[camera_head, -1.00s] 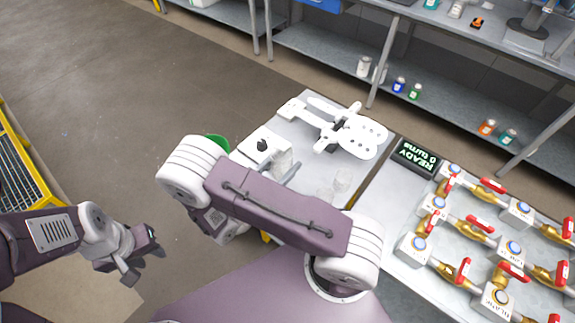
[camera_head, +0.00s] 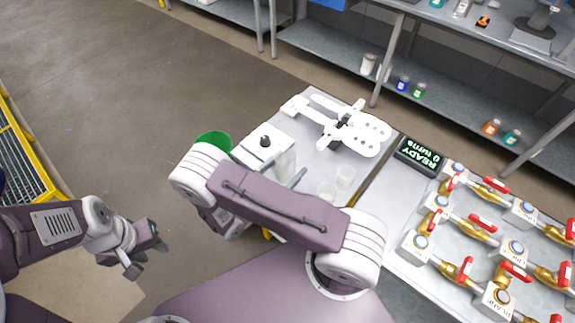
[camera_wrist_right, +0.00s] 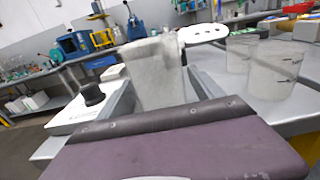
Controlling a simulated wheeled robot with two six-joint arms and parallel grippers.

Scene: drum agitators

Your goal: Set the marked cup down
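A clear, frosted cup (camera_wrist_right: 155,72) stands upright between the two fingers of my right gripper (camera_wrist_right: 158,95) in the right wrist view. The fingers lie close along both its sides and appear shut on it. The same cup (camera_head: 286,163) shows in the head view beside the white box with a black knob (camera_head: 265,142). I cannot make out a mark on it or tell whether its base touches the table (camera_head: 312,172). Two more clear cups (camera_head: 345,176) (camera_head: 327,192) stand on the table to its right. My left gripper (camera_head: 148,257) is open and empty, away from the table.
A white paddle-shaped fixture (camera_head: 345,130) occupies the table's far part. A green round container (camera_head: 214,141) is left of the table.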

